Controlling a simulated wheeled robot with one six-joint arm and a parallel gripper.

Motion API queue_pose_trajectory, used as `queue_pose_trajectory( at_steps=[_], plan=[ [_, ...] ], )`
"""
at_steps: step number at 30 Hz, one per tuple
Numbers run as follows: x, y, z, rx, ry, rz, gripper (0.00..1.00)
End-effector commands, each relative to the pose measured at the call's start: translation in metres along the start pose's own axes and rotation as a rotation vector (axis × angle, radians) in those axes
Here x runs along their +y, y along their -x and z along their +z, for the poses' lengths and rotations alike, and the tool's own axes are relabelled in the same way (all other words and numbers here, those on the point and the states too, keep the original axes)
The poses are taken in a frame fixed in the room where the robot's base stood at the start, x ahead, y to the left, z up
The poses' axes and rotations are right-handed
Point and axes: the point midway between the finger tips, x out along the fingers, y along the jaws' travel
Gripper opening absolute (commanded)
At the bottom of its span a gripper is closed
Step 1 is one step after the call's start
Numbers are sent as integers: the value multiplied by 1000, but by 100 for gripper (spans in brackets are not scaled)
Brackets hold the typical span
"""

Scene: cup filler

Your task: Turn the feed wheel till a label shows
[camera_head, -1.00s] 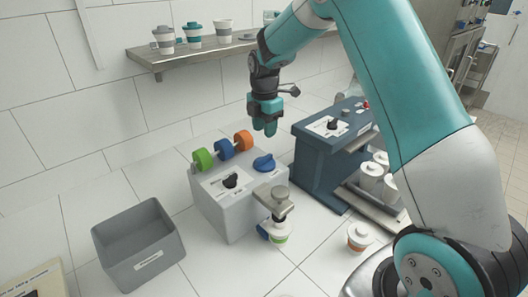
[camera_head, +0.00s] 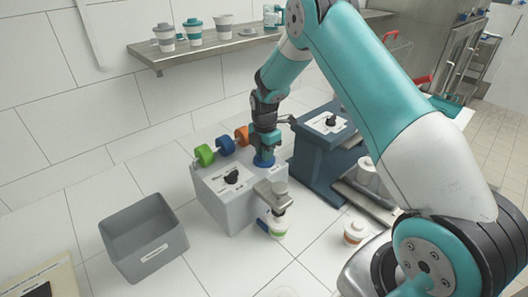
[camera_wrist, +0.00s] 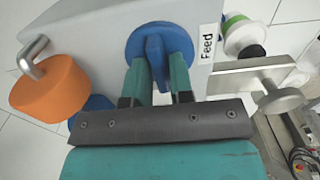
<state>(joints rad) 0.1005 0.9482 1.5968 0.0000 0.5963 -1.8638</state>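The feed wheel is a blue knob (camera_wrist: 158,42) with a raised grip bar, on the grey machine (camera_head: 222,207); a "Feed" label (camera_wrist: 207,46) is beside it in the wrist view. In the head view the knob (camera_head: 264,160) is partly hidden under my gripper. My gripper (camera_wrist: 160,66) is down at the knob, its teal fingers on either side of the grip bar. I cannot tell whether both fingers press on it.
Green (camera_head: 204,155), blue (camera_head: 225,146) and orange (camera_head: 242,135) rolls sit along the machine's back. A dark blue machine (camera_head: 318,165) stands close on the right. A grey bin (camera_head: 143,238) is at left. Another cup (camera_head: 355,231) stands at right.

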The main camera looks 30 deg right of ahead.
Motion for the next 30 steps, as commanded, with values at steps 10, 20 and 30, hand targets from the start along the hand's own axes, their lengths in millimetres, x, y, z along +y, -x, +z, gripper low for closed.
queue_pose_trajectory(
  at_steps=[10,20,30],
  plan=[
    [0,0,0,0,-8,0,0],
    [0,-1,0,0,-146,1,0],
    [0,-2,0,0,-450,1,0]
  ],
)
